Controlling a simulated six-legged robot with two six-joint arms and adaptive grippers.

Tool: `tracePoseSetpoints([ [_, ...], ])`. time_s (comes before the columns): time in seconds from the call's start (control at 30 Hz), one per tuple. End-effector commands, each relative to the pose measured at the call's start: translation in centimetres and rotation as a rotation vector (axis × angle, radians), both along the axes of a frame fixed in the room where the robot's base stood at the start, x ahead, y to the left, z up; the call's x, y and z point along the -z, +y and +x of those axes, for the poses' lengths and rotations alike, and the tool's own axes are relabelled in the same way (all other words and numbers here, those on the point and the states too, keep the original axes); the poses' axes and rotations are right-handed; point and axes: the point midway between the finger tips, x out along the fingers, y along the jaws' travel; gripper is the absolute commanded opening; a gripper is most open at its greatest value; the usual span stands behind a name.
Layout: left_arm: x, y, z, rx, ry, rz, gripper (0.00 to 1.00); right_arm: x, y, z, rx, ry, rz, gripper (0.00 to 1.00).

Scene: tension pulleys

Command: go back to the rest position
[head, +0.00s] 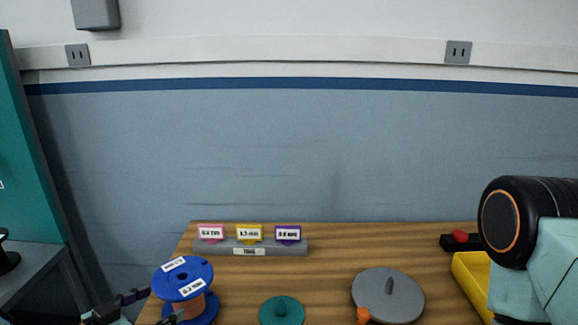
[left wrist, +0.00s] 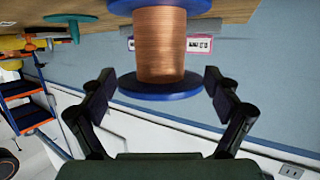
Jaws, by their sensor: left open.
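My left gripper (head: 150,308) comes in at the bottom left of the head view. It is open, beside a spool (head: 184,280) with blue flanges and copper wire. In the left wrist view my left gripper (left wrist: 159,82) has its two dark fingers spread wide. The spool (left wrist: 160,40) stands ahead of and partly between the fingertips, with a gap visible on both sides. My right arm shows at the right edge of the head view, but its gripper is out of view.
On the wooden table (head: 330,235) stand a grey rack (head: 275,249) with pink, yellow and purple tags, a teal disc (head: 282,311), a grey round disc (head: 398,297), an orange piece (head: 363,315) and a yellow tray (head: 472,272). A black piece with a red knob (head: 460,237) lies behind the tray.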

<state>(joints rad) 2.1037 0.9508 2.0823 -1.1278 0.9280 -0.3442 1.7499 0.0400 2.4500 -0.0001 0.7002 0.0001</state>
Motion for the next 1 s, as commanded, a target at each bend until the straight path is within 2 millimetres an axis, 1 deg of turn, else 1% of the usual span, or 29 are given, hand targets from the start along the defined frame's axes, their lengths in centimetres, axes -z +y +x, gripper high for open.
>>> tracePoseSetpoints([
  [0.37,0.8,-1.2,2.1,0.005,0.002,0.003,0.89,0.0,0.0,0.0,0.000,0.000,0.000,0.32],
  [0.8,1.9,-2.6,5.3,0.003,0.000,0.002,0.89,0.0,0.0,0.0,0.000,0.000,0.000,0.32],
  [1.0,2.1,-3.0,6.0,0.001,0.001,0.000,0.89,0.0,0.0,0.0,0.000,0.000,0.000,0.32],
])
